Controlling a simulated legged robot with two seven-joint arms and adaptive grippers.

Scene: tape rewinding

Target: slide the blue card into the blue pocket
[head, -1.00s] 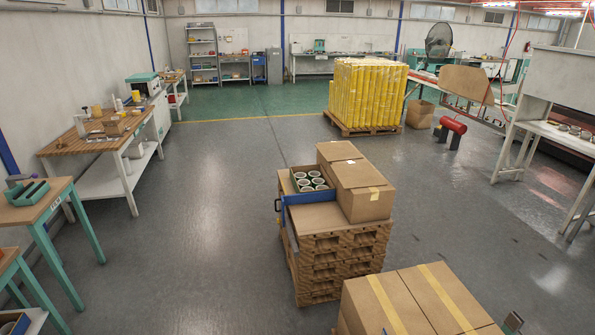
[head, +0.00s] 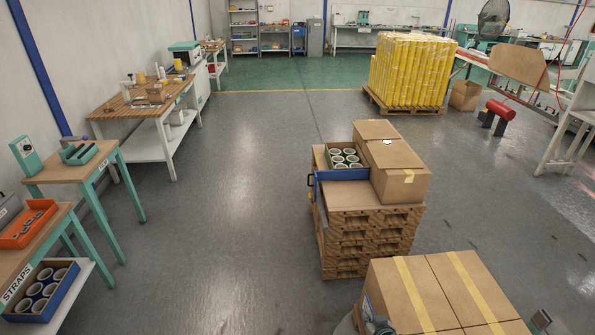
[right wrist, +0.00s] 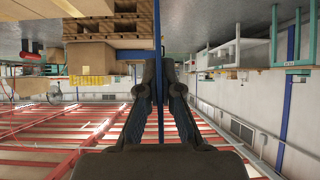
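In the right wrist view, my right gripper (right wrist: 163,85) has two dark fingers pressed close on a thin, upright blue strip. The strip (right wrist: 159,25) runs out past the fingertips and looks like the blue card seen edge-on; its faces are hidden. No blue pocket can be made out for sure. The clearest blue holder is a blue-fronted tray (head: 343,175) with several tape rolls, on the pallet stack. My right gripper cannot be made out clearly in the head view. My left gripper is not in view.
Cartons (head: 398,175) stand on stacked pallets (head: 370,240). Taped cartons (head: 440,290) fill the lower right. A teal-legged table (head: 65,170), an orange tray (head: 27,225) and a blue bin of rolls (head: 62,290) are on the left. The grey floor (head: 230,230) between is clear.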

